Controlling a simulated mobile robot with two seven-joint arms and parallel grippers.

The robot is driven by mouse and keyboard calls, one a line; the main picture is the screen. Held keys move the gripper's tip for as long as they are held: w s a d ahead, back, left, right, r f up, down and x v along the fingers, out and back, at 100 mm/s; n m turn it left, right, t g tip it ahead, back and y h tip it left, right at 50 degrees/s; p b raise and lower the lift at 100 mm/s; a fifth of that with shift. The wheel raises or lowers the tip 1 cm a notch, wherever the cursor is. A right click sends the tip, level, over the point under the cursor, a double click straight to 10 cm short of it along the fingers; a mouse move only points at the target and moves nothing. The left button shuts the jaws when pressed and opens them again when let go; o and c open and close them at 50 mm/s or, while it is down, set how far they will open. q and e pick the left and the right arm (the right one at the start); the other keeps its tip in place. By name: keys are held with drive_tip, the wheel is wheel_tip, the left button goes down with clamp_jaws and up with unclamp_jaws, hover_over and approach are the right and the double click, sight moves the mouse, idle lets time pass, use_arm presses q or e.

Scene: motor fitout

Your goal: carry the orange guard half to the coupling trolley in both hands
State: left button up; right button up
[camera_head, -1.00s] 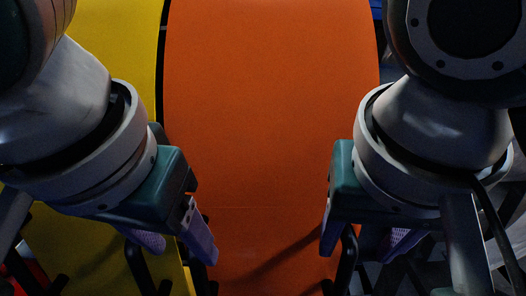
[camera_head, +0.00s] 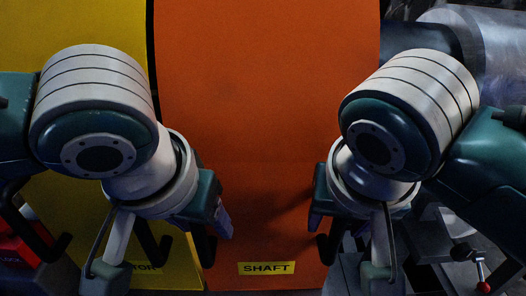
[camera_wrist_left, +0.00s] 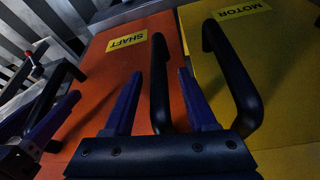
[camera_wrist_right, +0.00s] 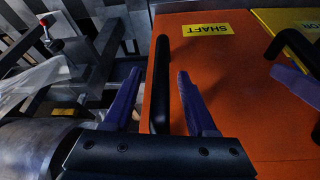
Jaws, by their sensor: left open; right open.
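The orange guard half (camera_head: 265,120) is a broad orange panel with a yellow SHAFT label (camera_head: 266,268) near its lower edge. It has a black bar handle on each side. My left gripper (camera_head: 218,218) is open at its left side; in the left wrist view its fingers stand either side of the left handle (camera_wrist_left: 160,90). My right gripper (camera_head: 318,215) is open at its right side; in the right wrist view its fingers stand either side of the right handle (camera_wrist_right: 158,90). Neither grips its handle. I cannot make out the coupling trolley for certain.
A yellow guard half (camera_head: 70,30) with a MOTOR label (camera_wrist_left: 241,13) and its own black handle (camera_wrist_left: 230,80) stands close on the left. A metal cylinder (camera_head: 470,40) and grey framework with a red-knobbed lever (camera_head: 463,253) lie to the right.

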use_arm(q)
drive_tip(key=shift+w+f, duration=0.1)
drive_tip(key=shift+f, duration=0.1)
use_arm(e)
drive_tip(key=shift+w+f, duration=0.1)
drive_tip(key=shift+f, duration=0.1)
use_arm(q)
clamp_jaws()
use_arm(e)
clamp_jaws()
use_arm(q)
drive_tip(key=shift+r, duration=0.1)
use_arm(e)
drive_tip(key=shift+r, duration=0.1)
idle(0.8)
